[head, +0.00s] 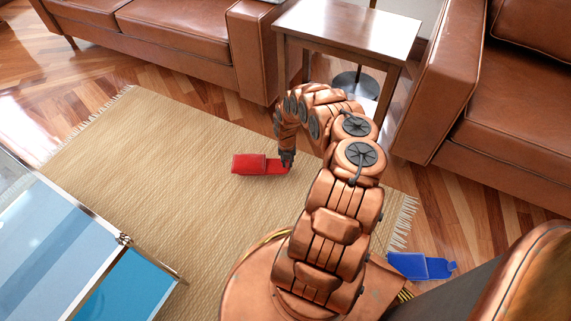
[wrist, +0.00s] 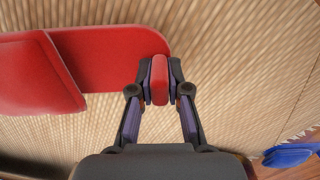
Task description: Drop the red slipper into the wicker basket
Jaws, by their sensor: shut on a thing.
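The red slipper (head: 250,164) is at the middle of the woven rug in the head view, under the end of my arm. In the wrist view the red slipper (wrist: 105,58) spans the upper left, its covered toe part to the left. My gripper (head: 287,160) is at the slipper's right end. In the wrist view my gripper (wrist: 160,82) is shut on the slipper's heel edge, with red between the two fingers. I cannot tell whether the slipper touches the rug or is just above it. No wicker basket shows in either view.
A blue slipper (head: 420,266) lies at the right, near the rug's fringe; it also shows in the wrist view (wrist: 290,155). A glass-topped table (head: 60,240) stands at the lower left. Leather sofas (head: 185,40) and a wooden side table (head: 350,28) stand behind. The rug (head: 130,150) is otherwise clear.

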